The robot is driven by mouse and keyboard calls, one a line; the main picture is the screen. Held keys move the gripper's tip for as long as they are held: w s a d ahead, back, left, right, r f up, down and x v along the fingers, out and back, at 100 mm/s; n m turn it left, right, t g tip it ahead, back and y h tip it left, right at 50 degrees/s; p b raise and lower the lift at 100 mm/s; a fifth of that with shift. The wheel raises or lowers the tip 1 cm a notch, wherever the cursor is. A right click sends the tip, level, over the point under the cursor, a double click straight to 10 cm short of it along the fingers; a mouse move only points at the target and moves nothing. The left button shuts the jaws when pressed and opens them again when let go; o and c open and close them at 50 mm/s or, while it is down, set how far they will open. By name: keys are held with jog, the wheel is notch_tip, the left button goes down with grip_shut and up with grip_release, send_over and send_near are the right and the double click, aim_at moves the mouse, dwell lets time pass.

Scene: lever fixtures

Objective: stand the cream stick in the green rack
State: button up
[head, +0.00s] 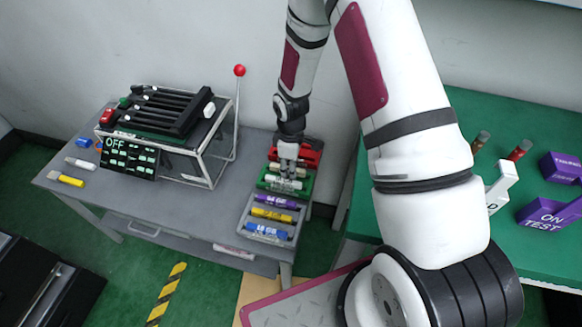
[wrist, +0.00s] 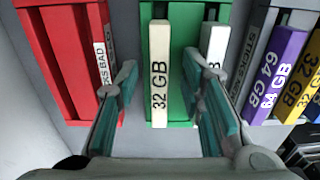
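The cream stick (wrist: 160,75), marked 32 GB, is at the green rack (wrist: 185,60), with its labelled face toward the wrist camera. My gripper (wrist: 158,84) has one finger on each side of it, with a gap showing on both sides, so it is open around the stick without visible contact. How deep the stick sits in the rack is hidden. In the head view my gripper (head: 288,160) is low over the green rack (head: 264,182), and pale pieces there are partly covered by it.
Another white stick (wrist: 214,45) is just right, partly behind my finger. A red rack (wrist: 65,60) stands left. A grey rack (head: 245,222) holds purple, yellow and blue sticks. A lever (head: 237,110) with a red knob rises left of the racks, beside a framed machine (head: 170,120).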

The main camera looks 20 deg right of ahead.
notch_tip(320, 180, up, 12)
jog(key=shift+f, duration=0.25)
dwell(0.5)
